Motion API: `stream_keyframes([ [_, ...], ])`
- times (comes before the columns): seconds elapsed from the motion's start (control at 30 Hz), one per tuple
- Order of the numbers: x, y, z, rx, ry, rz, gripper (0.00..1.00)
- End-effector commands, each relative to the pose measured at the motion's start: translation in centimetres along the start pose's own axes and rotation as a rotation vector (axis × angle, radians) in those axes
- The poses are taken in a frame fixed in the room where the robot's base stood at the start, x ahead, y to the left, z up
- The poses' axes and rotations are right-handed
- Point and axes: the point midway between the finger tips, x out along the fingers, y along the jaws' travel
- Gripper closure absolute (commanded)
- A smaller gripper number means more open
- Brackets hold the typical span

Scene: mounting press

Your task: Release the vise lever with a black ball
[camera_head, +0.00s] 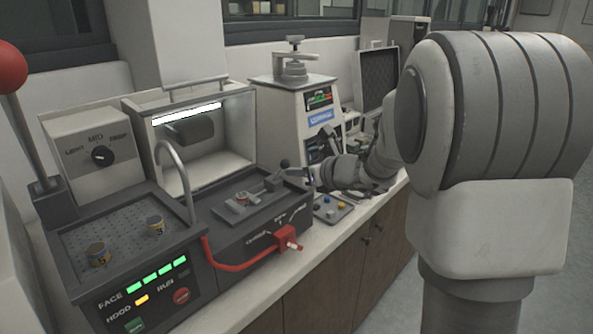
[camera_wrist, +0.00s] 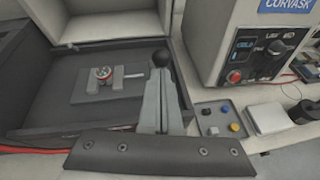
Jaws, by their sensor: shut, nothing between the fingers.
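The vise (camera_head: 236,208) sits on the dark deck of the machine with a small round red-centred piece between its jaws. The vise also shows left of centre in the wrist view (camera_wrist: 86,88). The lever's black ball (camera_head: 284,163) stands at the right side of the deck, and it shows again in the wrist view (camera_wrist: 160,57). My gripper (camera_head: 309,177) is just right of the ball, its fingers shut and empty. In the wrist view the fingertips (camera_wrist: 157,72) reach up to the ball. I cannot tell whether they touch it. The fingers hide most of the lever's arm.
A lit hood (camera_head: 205,128) stands behind the vise. A red handle (camera_head: 288,240) sticks out at the deck's front. A small button panel (camera_head: 332,208) lies to the right, before a white press (camera_head: 292,110). A tall red-balled lever (camera_head: 12,68) stands far left.

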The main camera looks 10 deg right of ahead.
Motion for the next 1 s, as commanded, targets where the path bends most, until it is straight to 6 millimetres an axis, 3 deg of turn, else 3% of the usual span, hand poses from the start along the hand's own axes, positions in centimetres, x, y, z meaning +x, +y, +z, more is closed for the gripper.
stream_keyframes([
  [0.57,0.1,0.2,1.0,-0.009,0.065,-0.008,1.0],
  [1.0,0.2,0.5,3.0,-0.026,0.194,-0.025,1.0],
])
